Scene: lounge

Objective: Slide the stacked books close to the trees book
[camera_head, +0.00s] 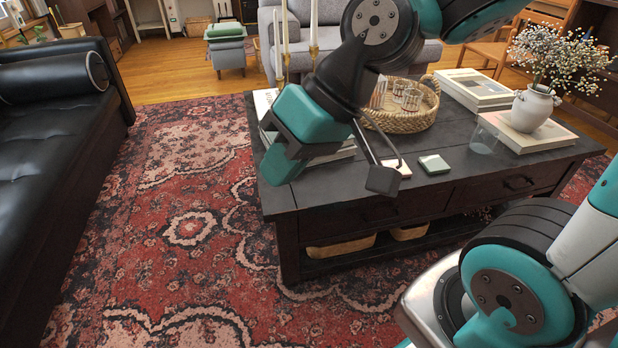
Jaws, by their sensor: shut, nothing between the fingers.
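My gripper (284,163), teal and dark grey, is shut and empty over the left end of the dark coffee table (450,190). Pale books (264,101) lie on that end of the table, mostly hidden behind my gripper and wrist; a lower edge (343,152) shows to the right of the gripper. I cannot tell whether the gripper touches them. Another stack of pale books (474,86) lies at the table's back right. A pale book (556,138) lies under the vase at the right. No title is readable, so I cannot tell which is the trees book.
A wicker tray (412,120) with glasses stands mid-table. Two coasters, one pale (397,168) and one green (434,164), lie near the front edge. A clear glass (483,138) and a white flower vase (533,108) stand at the right. Candlesticks (283,60) rise behind my gripper.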

